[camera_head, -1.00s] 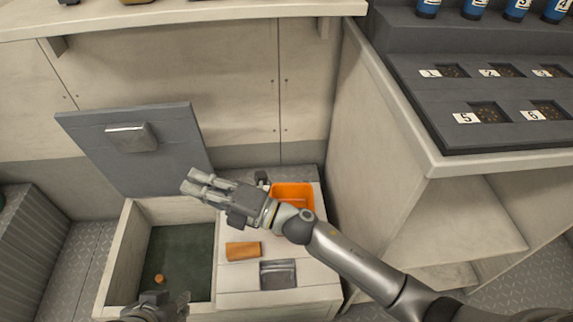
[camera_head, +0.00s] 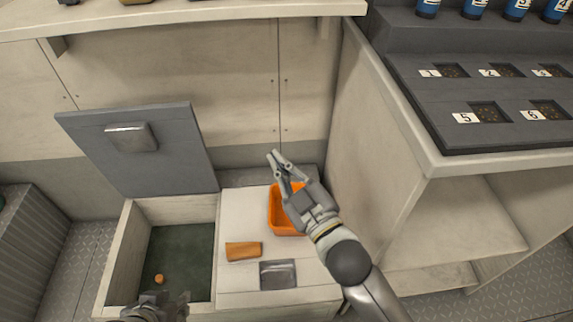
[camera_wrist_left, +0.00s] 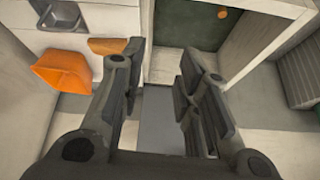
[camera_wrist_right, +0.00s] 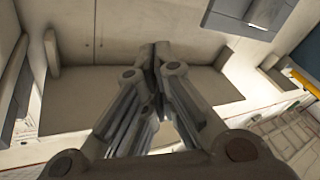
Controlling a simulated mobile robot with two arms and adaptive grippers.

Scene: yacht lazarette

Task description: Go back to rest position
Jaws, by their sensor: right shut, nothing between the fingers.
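My right gripper (camera_head: 279,160) is above the orange bin (camera_head: 284,222) on the bench top and hides part of it. Its fingers are shut with nothing between them, as the right wrist view (camera_wrist_right: 158,52) also shows. My left gripper (camera_head: 165,300) is at the bottom edge of the head view, at the near side of the open locker. In the left wrist view (camera_wrist_left: 160,60) its fingers are spread apart and empty.
The locker (camera_head: 182,245) is open, its grey lid (camera_head: 165,165) raised, with a small orange ball (camera_head: 159,279) inside. An orange-brown block (camera_head: 243,251) and a metal recess (camera_head: 278,274) are on the bench top. A numbered grey panel (camera_head: 490,90) is at right.

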